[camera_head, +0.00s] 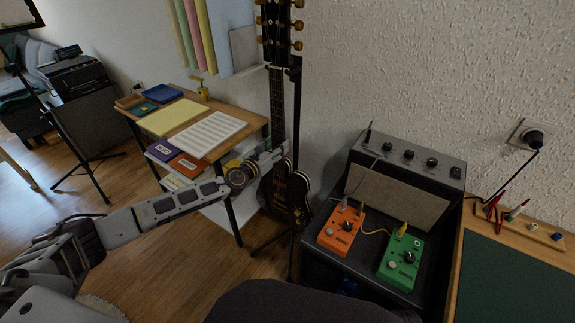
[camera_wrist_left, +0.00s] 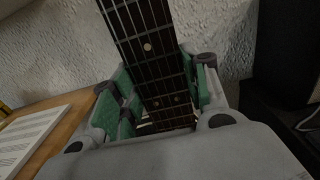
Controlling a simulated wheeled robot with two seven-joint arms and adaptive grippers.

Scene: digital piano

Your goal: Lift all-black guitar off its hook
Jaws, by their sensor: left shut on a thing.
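The all-black guitar (camera_head: 286,193) hangs upright on its stand in front of the wall, its headstock (camera_head: 277,28) at the top of the head view. My left gripper (camera_head: 272,157) is shut around the lower neck, just above the body. In the left wrist view the fretboard (camera_wrist_left: 148,50) passes between the green-padded fingers of the left gripper (camera_wrist_left: 160,100). The stand's post (camera_head: 297,110) runs beside the neck. The hook is hard to make out behind the neck near the headstock. My right gripper is not in view.
A wooden side table (camera_head: 248,124) with papers and boxes stands left of the guitar. An amplifier (camera_head: 408,165) with an orange pedal (camera_head: 340,229) and a green pedal (camera_head: 401,260) stands close on the right. Bare floor (camera_head: 150,260) lies at the lower left.

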